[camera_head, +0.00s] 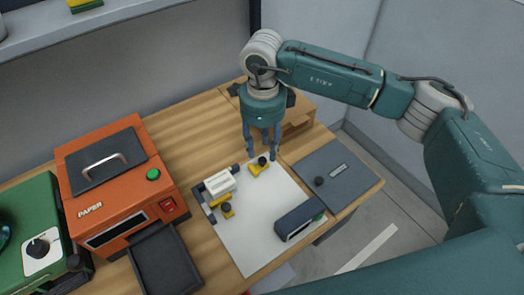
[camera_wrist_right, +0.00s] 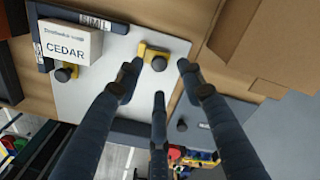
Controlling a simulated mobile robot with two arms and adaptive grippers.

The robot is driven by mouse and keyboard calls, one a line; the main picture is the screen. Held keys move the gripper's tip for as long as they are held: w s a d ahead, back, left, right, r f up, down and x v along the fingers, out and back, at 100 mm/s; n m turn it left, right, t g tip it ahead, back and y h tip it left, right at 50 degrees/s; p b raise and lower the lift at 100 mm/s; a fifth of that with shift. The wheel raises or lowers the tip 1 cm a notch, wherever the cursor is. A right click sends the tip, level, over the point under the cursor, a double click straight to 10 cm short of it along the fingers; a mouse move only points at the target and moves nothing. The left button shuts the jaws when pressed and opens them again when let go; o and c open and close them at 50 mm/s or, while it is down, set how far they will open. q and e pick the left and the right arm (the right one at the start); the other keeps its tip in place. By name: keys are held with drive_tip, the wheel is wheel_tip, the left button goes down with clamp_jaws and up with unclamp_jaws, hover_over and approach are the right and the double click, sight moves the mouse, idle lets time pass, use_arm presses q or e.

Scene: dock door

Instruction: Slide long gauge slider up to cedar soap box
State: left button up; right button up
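The cedar soap box (camera_head: 220,184) is a small white box lettered CEDAR in the right wrist view (camera_wrist_right: 70,42). It sits in the corner of a dark L-shaped fence on a pale board (camera_head: 250,240). A yellow slider with a black knob (camera_head: 257,170) stands apart from the box's end, with a gap between; it also shows in the wrist view (camera_wrist_right: 150,51). A second yellow slider (camera_head: 227,211) is close beside the box's long side. My left gripper is out of view.
An orange machine (camera_head: 120,190) with a dark tray (camera_head: 165,262) and a green machine (camera_head: 30,235) stand at left. A navy block (camera_head: 300,218) is at the board's right edge. A grey plate with a knob (camera_head: 335,175) lies at right. Cardboard (camera_head: 298,118) is behind the gripper.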

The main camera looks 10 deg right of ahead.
sight(262, 159)
drive_tip(key=shift+f+p, duration=0.4)
drive_tip(key=shift+f, duration=1.65)
clamp_jaws()
